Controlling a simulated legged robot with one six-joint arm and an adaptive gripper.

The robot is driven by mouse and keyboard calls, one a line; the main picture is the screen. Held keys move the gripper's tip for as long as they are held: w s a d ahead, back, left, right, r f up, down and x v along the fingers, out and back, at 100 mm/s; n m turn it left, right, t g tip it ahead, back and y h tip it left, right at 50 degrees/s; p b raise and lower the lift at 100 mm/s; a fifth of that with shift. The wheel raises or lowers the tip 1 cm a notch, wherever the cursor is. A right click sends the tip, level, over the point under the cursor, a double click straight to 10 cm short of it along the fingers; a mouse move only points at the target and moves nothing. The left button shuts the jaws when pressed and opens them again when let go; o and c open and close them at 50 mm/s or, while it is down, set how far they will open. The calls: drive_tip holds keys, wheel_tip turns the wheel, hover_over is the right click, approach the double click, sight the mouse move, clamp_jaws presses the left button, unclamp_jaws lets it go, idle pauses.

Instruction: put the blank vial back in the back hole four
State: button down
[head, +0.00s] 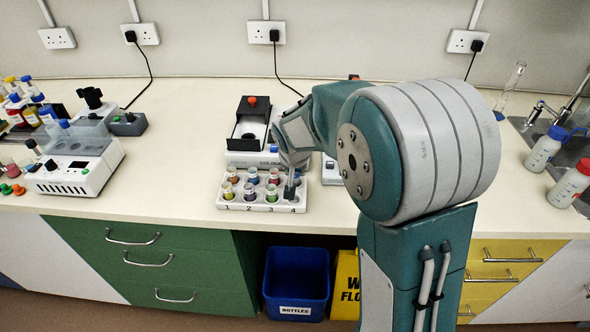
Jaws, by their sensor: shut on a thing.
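The white vial rack (262,207) sits near the front edge of the bench, its front marked 1 to 4. Vials with coloured contents stand in its left and middle holes, such as a front vial (249,191) and a back vial (232,174). My gripper (291,178) points down over the rack's right end, at column 4. It is shut on the blank vial, which is mostly hidden by the fingers. Back hole four is hidden behind my gripper, so I cannot tell whether the vial is inside it or above it.
A black-and-white device (249,125) with a red knob stands right behind the rack. A white instrument (75,165) and coloured bottles (22,105) stand at the left. Wash bottles (545,149) stand by the sink at the right. The bench left of the rack is clear.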

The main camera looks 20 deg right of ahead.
drive_tip(key=shift+f, duration=0.2)
drive_tip(key=shift+c, duration=2.2)
unclamp_jaws()
drive_tip(key=shift+r, duration=0.25)
drive_tip(key=v, duration=1.2)
drive_tip(key=s+d+r+n+t+y, duration=0.1)
drive_tip(key=s+r+n, duration=0.1)
drive_tip(key=s, duration=2.1)
drive_tip(key=shift+d+r+n, duration=0.15)
drive_tip(key=shift+r+n, duration=0.1)
drive_tip(key=shift+n, duration=0.55)
